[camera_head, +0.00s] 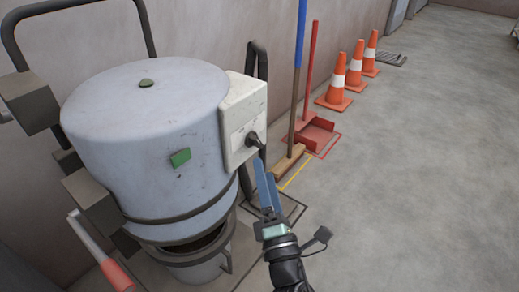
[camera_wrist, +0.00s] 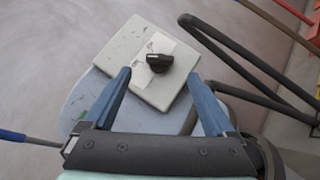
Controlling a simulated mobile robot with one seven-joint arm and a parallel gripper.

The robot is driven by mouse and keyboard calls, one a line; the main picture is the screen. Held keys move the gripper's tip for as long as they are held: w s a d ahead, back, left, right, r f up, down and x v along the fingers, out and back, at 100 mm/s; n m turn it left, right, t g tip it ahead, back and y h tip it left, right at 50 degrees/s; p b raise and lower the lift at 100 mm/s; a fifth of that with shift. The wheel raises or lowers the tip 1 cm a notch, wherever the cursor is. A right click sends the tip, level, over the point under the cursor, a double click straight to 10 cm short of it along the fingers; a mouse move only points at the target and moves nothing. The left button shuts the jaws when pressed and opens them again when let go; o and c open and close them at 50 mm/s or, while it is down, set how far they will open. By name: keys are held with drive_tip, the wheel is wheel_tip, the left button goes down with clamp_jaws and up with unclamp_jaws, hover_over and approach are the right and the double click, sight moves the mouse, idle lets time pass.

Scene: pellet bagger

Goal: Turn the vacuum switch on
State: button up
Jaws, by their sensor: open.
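The vacuum switch is a black rotary knob (camera_head: 254,139) on a pale control box (camera_head: 243,103), fixed to the side of a grey-blue drum (camera_head: 150,130). In the wrist view the knob (camera_wrist: 159,62) sits on a light label plate on the box (camera_wrist: 125,55), ahead of and between my fingers. My gripper (camera_head: 266,183) has blue fingers and is open and empty, just below and right of the knob in the head view. It also shows open in the wrist view (camera_wrist: 160,95). The fingers look apart from the knob. I cannot read the label marks.
A black tubular frame (camera_wrist: 240,50) runs right of the box. A broom (camera_head: 287,160) and red dustpan (camera_head: 317,134) stand along the wall, with orange cones (camera_head: 337,84) beyond. A red-ended handle (camera_head: 115,275) juts out at lower left. Open floor (camera_head: 430,170) lies to the right.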

sight(259, 145)
drive_tip(key=b+x, duration=0.2)
drive_tip(key=x, duration=0.5)
drive_tip(key=shift+w, duration=0.15)
drive_tip(key=shift+r, duration=0.1)
drive_tip(key=c, duration=1.4)
